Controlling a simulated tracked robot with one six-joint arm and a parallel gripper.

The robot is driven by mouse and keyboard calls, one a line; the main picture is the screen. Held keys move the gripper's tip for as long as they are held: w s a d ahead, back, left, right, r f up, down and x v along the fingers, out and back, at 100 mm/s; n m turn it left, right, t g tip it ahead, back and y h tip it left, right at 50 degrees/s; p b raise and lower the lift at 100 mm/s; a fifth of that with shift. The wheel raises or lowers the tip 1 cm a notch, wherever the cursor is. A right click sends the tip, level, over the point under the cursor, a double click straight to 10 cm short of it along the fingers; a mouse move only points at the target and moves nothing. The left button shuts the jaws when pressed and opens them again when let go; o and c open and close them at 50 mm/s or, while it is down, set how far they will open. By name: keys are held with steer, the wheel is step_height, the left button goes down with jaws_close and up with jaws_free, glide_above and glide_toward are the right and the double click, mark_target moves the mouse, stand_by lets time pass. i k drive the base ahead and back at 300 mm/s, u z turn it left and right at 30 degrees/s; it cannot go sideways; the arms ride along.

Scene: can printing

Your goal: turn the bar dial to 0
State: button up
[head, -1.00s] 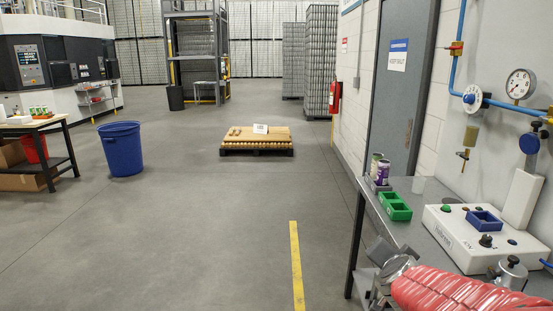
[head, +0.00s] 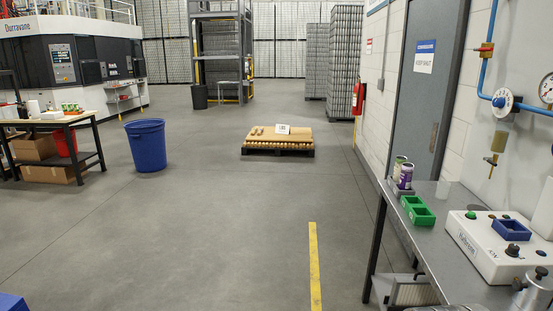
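No bar scale or 0 mark is legible on any dial. On the blue pipe at the right wall is a white round dial with a blue centre (head: 503,101). A white-faced pressure gauge (head: 546,88) is cut by the right edge; its reading is too small to tell. A white control box (head: 482,247) on the grey bench carries a black knob (head: 513,250), a green button and a blue tray (head: 511,230). I cannot tell which of these is the bar dial. My gripper is not in view.
The grey bench (head: 450,262) runs along the right, with a green tray (head: 418,211) and cans (head: 405,176). A blue bin (head: 146,146) and a loaded pallet (head: 278,141) stand on the floor. The middle floor is clear around a yellow line (head: 314,265).

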mark_target(499, 103)
steer(key=z, duration=0.95)
steer(key=k, duration=0.95)
steer(key=z, duration=0.25)
steer(key=i, duration=1)
steer(key=u, duration=0.05)
